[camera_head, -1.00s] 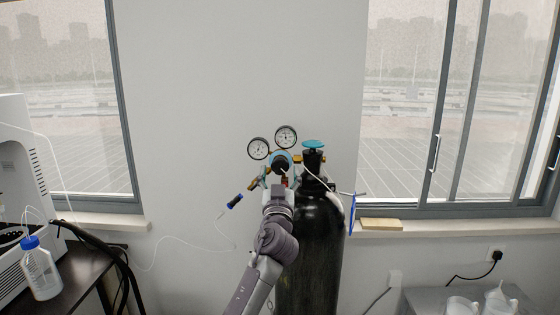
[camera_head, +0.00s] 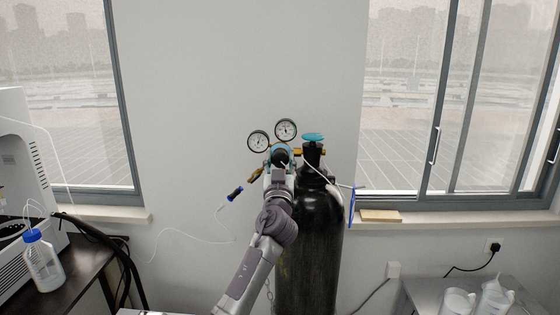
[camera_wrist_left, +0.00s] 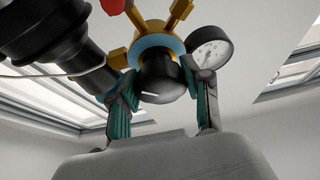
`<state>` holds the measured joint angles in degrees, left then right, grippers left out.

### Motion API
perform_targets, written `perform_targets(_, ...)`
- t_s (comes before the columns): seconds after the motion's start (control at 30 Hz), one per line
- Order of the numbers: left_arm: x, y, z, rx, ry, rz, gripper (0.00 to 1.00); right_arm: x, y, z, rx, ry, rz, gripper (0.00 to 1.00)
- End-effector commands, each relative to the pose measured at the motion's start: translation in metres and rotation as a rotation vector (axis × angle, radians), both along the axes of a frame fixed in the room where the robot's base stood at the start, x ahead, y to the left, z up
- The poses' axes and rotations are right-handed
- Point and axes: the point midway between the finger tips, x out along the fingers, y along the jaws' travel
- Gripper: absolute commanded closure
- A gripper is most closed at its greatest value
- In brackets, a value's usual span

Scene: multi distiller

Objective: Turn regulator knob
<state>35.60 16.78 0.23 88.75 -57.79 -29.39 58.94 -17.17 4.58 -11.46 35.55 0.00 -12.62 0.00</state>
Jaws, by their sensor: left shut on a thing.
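The regulator knob is a black round knob with a white line (camera_wrist_left: 158,80), between the fingers of my left gripper (camera_wrist_left: 163,98) in the left wrist view. The gripper is shut on it, a teal-padded finger on each side. In the head view the knob (camera_head: 281,157) shows just above my left gripper (camera_head: 279,167), partly hidden by it. The knob sits on the regulator's brass body (camera_wrist_left: 165,35) with a blue ring behind it. Two round gauges, the left one (camera_head: 258,141) and the right one (camera_head: 285,130), stand above. My right gripper is not in view.
The black gas cylinder (camera_head: 312,245) stands right behind my arm, with a turquoise valve wheel (camera_head: 313,137) on top. A blue-capped bottle (camera_head: 42,262) stands on the left table.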

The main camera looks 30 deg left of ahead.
Motion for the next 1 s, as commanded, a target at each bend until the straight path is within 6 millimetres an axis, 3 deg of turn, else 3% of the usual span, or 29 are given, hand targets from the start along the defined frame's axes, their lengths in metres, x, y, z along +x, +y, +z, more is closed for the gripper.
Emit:
perform_targets(0.33,-0.0005,0.0004,0.0006,0.139,0.084,-0.001,0.86,0.0000,0.0001,-0.0008,0.000,0.000,0.000,0.60)
perform_targets(0.63,-0.0004,0.0003,0.0001,0.148,0.090,0.000,0.86,-0.0001,0.0002,-0.0010,0.000,0.000,0.000,0.60)
perform_targets(0.67,-0.0004,0.0003,0.0001,0.147,0.089,0.000,0.48,-0.0001,0.0002,-0.0010,0.000,0.000,0.000,0.60)
perform_targets(0.7,-0.0004,0.0003,0.0001,0.147,0.089,0.000,0.42,-0.0001,0.0002,-0.0010,0.000,0.000,0.000,0.60)
perform_targets(0.8,-0.0003,0.0002,0.0001,0.147,0.089,0.000,0.26,-0.0002,0.0001,-0.0010,0.000,0.000,0.000,0.60)
perform_targets(1.0,-0.0003,0.0002,0.0001,0.146,0.090,-0.001,0.26,-0.0003,0.0002,-0.0010,0.000,0.000,0.000,0.60)
